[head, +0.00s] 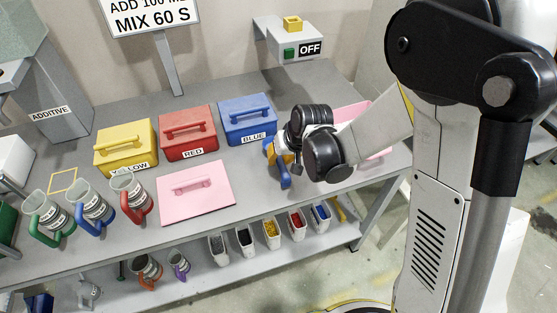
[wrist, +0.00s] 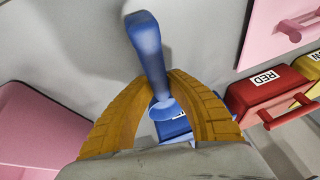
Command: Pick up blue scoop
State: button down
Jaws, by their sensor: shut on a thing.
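The blue scoop (head: 284,176) is in my gripper (head: 279,157) near the right end of the table, in front of the box labelled BLUE (head: 248,115). In the wrist view the blue scoop (wrist: 148,45) stretches up from between the two yellow-orange fingers of my gripper (wrist: 158,82). The fingers are closed in on it from both sides. Its far end points over the grey tabletop; I cannot tell whether it touches the surface. My wrist hides part of the scoop in the head view.
Yellow (head: 126,148) and red (head: 188,131) lidded boxes stand left of the blue one. A pink lid or panel (head: 197,193) lies in front. Several handled jugs (head: 91,205) stand at left. Small bins (head: 271,235) line the lower shelf. A switch box reads OFF (head: 297,46).

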jog(key=r, duration=0.1)
jog(key=d+r+p, duration=0.1)
jog(key=r, duration=0.1)
jog(key=shift+w+r, duration=0.15)
jog(key=shift+r, duration=0.05)
jog(key=w+d+r+p, duration=0.3)
jog(key=d+r, duration=0.3)
jog(key=d, duration=0.4)
jog(key=shift+w+p, duration=0.25)
jog(key=shift+p, duration=0.2)
jog(key=shift+s+f, duration=0.1)
jog(key=shift+f, duration=0.05)
